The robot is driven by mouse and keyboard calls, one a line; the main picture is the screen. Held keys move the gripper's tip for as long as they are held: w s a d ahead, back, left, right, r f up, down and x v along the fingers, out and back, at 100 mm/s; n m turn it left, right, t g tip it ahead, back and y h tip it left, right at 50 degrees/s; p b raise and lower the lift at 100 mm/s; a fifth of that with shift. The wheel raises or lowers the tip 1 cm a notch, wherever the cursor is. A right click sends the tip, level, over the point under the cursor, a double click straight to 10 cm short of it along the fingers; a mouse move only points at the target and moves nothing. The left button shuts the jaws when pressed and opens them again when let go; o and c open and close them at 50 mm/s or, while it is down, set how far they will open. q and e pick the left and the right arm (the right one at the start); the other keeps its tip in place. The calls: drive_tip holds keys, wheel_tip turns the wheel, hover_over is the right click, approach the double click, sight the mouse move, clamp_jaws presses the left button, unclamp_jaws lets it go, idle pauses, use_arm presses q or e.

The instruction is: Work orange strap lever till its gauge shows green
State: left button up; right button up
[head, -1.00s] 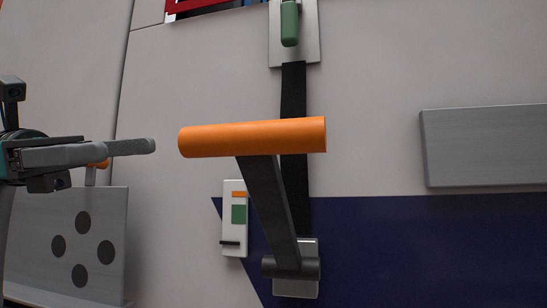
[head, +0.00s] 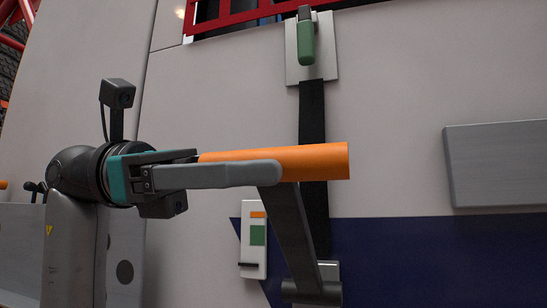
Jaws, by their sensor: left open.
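The strap lever has a thick orange handle (head: 318,161) on a dark arm (head: 288,226), pivoting at a bracket low on the panel. The handle stands raised and roughly level. A black strap (head: 312,112) runs down behind it. The white gauge (head: 253,248) beside the lever has an orange band on top, a green band below it, and a black marker beneath the green. My left gripper (head: 240,166) is open at the handle's left part. One finger passes in front of the handle; the other is mostly hidden behind it. My right gripper is out of view.
A green hook (head: 306,45) on a metal plate holds the strap's top, near a red frame (head: 240,17). A grey plate (head: 500,165) is on the panel at right. A panel with dark round spots is partly behind my left arm.

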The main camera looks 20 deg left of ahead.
use_arm(q)
drive_tip(key=shift+d, duration=0.8)
drive_tip(key=shift+c, duration=0.3)
clamp_jaws()
idle(0.6)
